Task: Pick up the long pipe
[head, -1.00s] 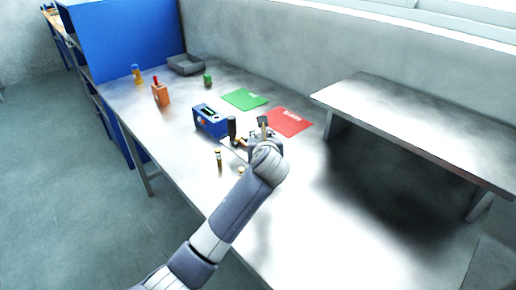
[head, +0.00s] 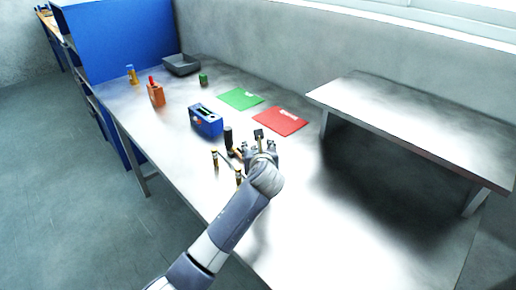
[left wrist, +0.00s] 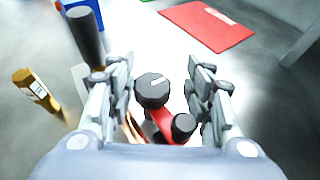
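My left gripper (head: 260,147) is over the front part of the metal table. In the left wrist view its two fingers (left wrist: 164,92) are apart. Between them, in the picture, show a black round knob (left wrist: 152,88) with a white mark and a red part with a second black end (left wrist: 183,126). I see no contact with the fingers. A dark upright cylinder (left wrist: 86,32) stands left of the fingers; it also shows in the head view (head: 228,136). I cannot tell which piece is the long pipe. My right gripper is out of view.
Two small brass-coloured pieces (head: 215,158) (head: 239,177) stand near the table's front edge. A blue box (head: 206,121), a green mat (head: 240,98) and a red mat (head: 280,121) lie beyond. A raised metal shelf (head: 415,120) is at right.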

